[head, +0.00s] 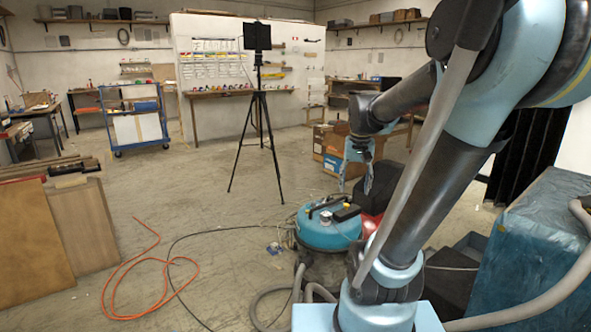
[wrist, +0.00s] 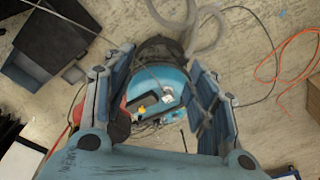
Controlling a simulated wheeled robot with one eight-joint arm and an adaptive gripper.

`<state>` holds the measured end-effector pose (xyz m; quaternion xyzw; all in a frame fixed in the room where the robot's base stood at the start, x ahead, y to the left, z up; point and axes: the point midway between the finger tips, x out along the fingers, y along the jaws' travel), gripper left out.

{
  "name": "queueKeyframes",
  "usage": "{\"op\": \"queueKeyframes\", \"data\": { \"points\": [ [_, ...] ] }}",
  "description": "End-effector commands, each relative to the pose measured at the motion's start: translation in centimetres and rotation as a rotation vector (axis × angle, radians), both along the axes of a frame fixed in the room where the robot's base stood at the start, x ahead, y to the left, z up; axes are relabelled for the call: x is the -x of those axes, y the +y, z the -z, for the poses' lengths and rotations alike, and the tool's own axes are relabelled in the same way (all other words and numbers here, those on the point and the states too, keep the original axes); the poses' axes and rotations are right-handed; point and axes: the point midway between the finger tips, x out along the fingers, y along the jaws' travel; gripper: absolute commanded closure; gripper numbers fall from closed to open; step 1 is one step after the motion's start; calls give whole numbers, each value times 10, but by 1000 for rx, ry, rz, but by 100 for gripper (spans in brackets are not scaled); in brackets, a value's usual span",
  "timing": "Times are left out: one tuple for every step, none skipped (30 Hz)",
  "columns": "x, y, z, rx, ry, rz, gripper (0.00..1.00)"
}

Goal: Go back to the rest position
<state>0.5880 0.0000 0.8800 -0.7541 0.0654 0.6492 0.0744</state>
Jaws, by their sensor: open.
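My gripper (head: 356,180) hangs at the end of my raised, bent arm, right of centre in the head view, with its fingers pointing down. In the wrist view its two blue fingers stand wide apart, and the gap between them (wrist: 162,80) is empty. My gripper is open and holds nothing. Between the fingers, farther down in the wrist view, a teal vacuum cleaner (wrist: 168,88) stands on the floor. The head view also shows the vacuum cleaner (head: 328,228) near the arm, apart from the fingers.
A black tripod (head: 262,130) stands left of my arm. An orange hose (head: 135,285) and dark cables lie on the floor. Cardboard boxes (head: 333,145) stand behind the gripper. A blue-covered block (head: 530,240) is at the right. Wooden panels (head: 85,215) stand at the left. The left-middle floor is mostly clear.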

Motion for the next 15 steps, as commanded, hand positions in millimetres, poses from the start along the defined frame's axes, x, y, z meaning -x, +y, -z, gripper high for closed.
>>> {"op": "queueKeyframes", "data": {
  "points": [
    [15, 0, 7, 2, -3, -13, 47],
    [22, 0, 10, 3, -5, -23, 47],
    [32, 0, 15, 6, -7, -35, 47],
    [40, 0, 19, 6, -9, -44, 47],
    [47, 0, 23, 8, -11, -54, 47],
    [57, 0, 29, 11, -13, -66, 47],
    [64, 0, 33, 12, -15, -75, 47],
    [71, 0, 38, 13, -17, -85, 47],
    [80, 0, 44, 16, -20, -97, 47],
    [86, 0, 49, 17, -22, -106, 47],
    [93, 0, 54, 19, -24, -115, 47],
    [102, 0, 61, 21, -27, -127, 47],
    [108, 0, 67, 22, -29, -136, 47],
    [114, 0, 72, 24, -31, -146, 47],
    [122, 0, 79, 26, -34, -157, 47]
  ]
}}
